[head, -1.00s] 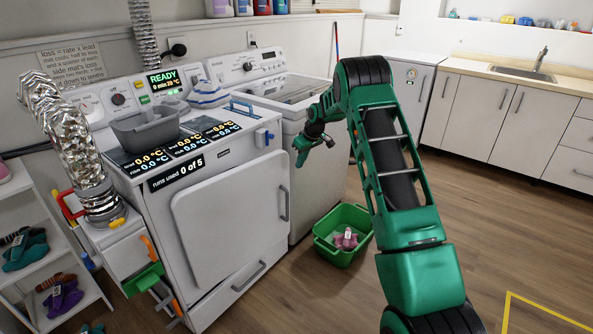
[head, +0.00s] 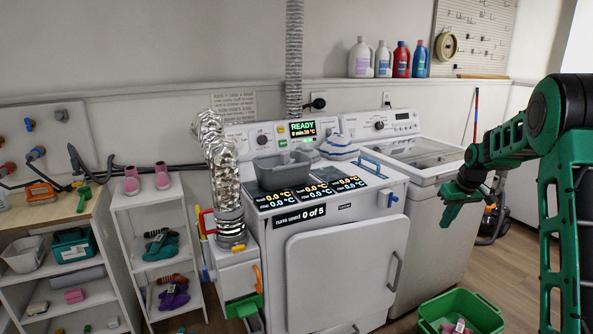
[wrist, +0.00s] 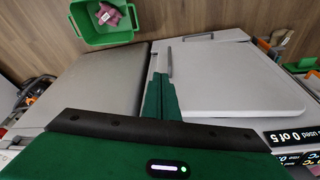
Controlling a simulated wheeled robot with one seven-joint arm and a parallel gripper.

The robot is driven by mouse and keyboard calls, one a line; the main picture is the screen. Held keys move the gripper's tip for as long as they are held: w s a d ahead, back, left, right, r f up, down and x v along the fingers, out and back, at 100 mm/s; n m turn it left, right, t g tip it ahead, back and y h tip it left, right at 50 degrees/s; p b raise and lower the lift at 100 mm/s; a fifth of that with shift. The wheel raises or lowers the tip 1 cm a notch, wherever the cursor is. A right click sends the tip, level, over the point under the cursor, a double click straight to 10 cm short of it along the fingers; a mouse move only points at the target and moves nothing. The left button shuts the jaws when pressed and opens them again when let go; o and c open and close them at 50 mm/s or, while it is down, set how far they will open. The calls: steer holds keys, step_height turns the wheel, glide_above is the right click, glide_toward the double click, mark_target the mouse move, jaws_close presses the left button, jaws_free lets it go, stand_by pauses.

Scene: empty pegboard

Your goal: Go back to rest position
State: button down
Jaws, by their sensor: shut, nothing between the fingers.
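My green gripper (head: 452,211) is at the right of the head view, in front of the white washer and right of the white dryer (head: 345,262). It is shut and empty, its fingers pointing down. In the wrist view my gripper (wrist: 159,84) shows its fingers together over the gap between the two machines. My green arm fills the right edge of the head view, bent at the elbow.
A green basket (head: 480,308) with a pink item stands on the floor at lower right. A grey tub (head: 285,172) and display panels sit on the dryer. A silver duct (head: 217,165) and white shelf (head: 150,215) stand left. The washer (head: 440,180) is close behind my gripper.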

steer(key=s+a+r+m+g, duration=0.1)
steer(key=s+r, duration=0.2)
steer(key=s, duration=0.4)
steer(key=s+r+m, duration=0.1)
steer(key=s+r, duration=0.2)
steer(key=s, duration=0.4)
steer(key=s+a+m+g, duration=0.1)
steer(key=s+a+m, duration=0.2)
steer(key=s, duration=1.5)
steer(key=s+a+f+m+g, duration=0.1)
steer(key=s+a, duration=0.4)
steer(key=s, duration=1.3)
steer(key=shift+s+m, duration=0.4)
steer(key=shift+m, duration=0.5)
